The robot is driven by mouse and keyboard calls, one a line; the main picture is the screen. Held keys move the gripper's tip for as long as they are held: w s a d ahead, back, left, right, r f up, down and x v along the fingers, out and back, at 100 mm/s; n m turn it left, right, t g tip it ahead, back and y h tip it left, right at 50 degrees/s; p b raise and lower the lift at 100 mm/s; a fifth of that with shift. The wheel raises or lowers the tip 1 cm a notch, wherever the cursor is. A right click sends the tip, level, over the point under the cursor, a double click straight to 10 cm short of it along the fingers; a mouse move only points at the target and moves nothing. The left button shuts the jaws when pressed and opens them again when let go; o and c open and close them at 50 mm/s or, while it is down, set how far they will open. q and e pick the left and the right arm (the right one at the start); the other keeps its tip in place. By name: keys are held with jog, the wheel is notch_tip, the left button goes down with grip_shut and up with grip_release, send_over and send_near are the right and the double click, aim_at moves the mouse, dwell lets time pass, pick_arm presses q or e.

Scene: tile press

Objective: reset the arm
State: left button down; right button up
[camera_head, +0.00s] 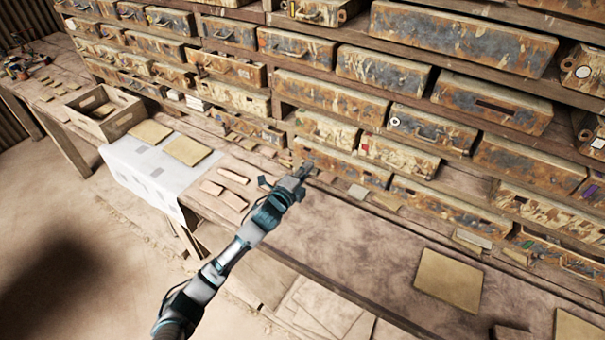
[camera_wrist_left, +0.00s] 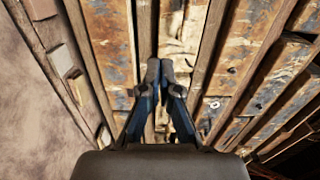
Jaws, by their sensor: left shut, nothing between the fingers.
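My left arm reaches in from the bottom of the head view, and its gripper (camera_head: 304,170) is over the back part of the workbench (camera_head: 345,227), close to the lowest row of drawers. In the left wrist view the left gripper (camera_wrist_left: 160,66) has its two blue-grey fingers together with nothing between them. It points toward the worn drawer fronts (camera_wrist_left: 178,30) of the shelf. My right gripper is in neither view.
A tall rack of rusty drawers (camera_head: 360,70) stands behind the bench. Square tan tiles (camera_head: 449,281) lie at the right and on a white sheet (camera_head: 132,172) at the left. A wooden crate (camera_head: 122,122) stands at the left end. Small reddish pieces (camera_head: 233,175) lie left of the gripper.

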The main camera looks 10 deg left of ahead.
pick_arm(q)
jog(key=s+a+f+n+g+y, duration=0.25)
jog(key=s+f+n, duration=0.25)
jog(key=s+f, duration=0.4)
jog(key=s+a+f+n+g+y, duration=0.25)
jog(key=s+f+n, duration=0.25)
jog(key=s+f, duration=0.4)
jog(key=s+a+f+n+g+y, duration=0.1)
jog(key=s+a+f+n+g, duration=0.2)
jog(key=s, duration=0.6)
jog(key=s+a+f+n+g, duration=0.2)
jog(key=s+f+n, duration=0.2)
jog(key=s, duration=0.5)
jog(key=s+a+f+n+g+y, duration=0.1)
jog(key=s+a+f+n+g, duration=0.2)
jog(key=s, duration=0.6)
notch_tip(320, 180, down, 25)
jog(key=s+d+g, duration=0.1)
jog(key=s, duration=0.1)
jog(key=s+a+f+g, duration=0.1)
jog(key=s+a+f, duration=0.2)
jog(key=s+f, duration=1.4)
jog(key=shift+s+g, duration=0.3)
jog(key=shift+s, duration=0.1)
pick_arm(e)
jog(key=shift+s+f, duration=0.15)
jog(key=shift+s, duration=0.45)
